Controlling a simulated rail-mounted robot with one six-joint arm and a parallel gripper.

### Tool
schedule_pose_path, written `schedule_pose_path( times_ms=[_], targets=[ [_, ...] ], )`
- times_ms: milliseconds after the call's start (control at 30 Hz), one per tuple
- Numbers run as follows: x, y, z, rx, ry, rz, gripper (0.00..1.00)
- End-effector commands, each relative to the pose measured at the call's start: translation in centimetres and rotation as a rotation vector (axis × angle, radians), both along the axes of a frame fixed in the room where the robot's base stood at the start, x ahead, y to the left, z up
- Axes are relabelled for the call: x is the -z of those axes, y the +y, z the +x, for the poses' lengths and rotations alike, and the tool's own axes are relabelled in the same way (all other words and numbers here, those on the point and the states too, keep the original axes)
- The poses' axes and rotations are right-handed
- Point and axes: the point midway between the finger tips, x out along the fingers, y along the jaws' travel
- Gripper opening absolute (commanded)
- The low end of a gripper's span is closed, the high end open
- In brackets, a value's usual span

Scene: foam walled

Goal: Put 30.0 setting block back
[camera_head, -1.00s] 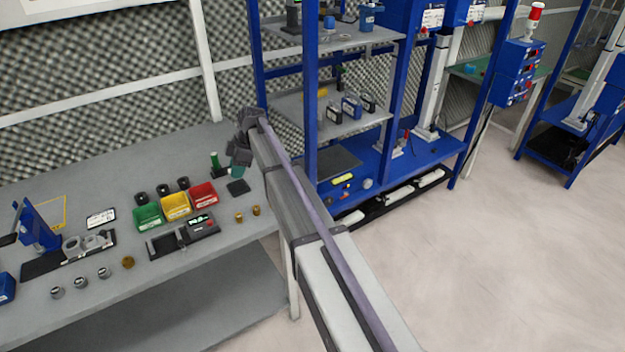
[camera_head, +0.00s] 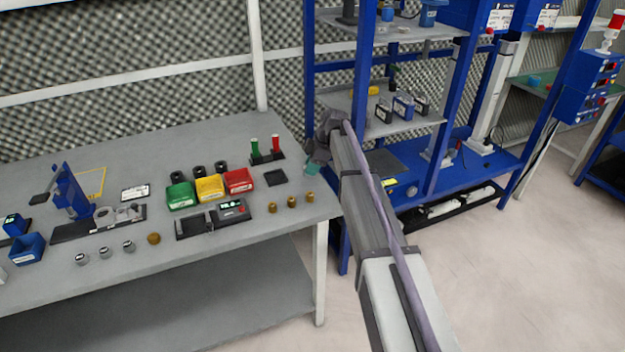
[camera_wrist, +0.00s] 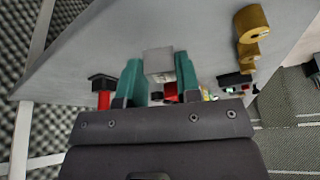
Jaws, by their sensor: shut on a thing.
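A small grey block (camera_wrist: 158,62) is between the teal fingers of my gripper (camera_wrist: 160,76) in the wrist view, and the fingers are shut on it. Any marking on the block is too small to read. In the head view my gripper (camera_head: 313,168) is at the right end of the grey workbench (camera_head: 150,155), mostly hidden by my arm, and the block cannot be made out there. A black square pad (camera_head: 275,177) lies bare on the bench to its left. Whether the block touches anything is unclear.
A black stand with green and red handled gauges (camera_head: 267,155) is left of my gripper. Several brass cylinders (camera_head: 292,202) stand near the bench's front edge. Green, yellow and red bins (camera_head: 209,188) sit further left. A blue shelf rack (camera_head: 438,120) rises close on the right.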

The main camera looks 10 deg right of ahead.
Motion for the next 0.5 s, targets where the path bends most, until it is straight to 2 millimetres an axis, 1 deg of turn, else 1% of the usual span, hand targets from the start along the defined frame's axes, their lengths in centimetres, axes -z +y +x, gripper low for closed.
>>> schedule_pose_path(
  times_ms=[33,100,300,467,500],
  targets=[
    [2.1,0.0,0.0,0.000,0.000,0.000,0.00],
    [3.1,0.0,0.0,0.000,0.000,0.000,0.00],
    [2.5,0.0,0.0,0.000,0.000,0.000,0.00],
    [3.0,0.0,0.0,0.000,0.000,0.000,0.00],
    [2.9,0.0,0.0,0.000,0.000,0.000,0.33]
  ],
)
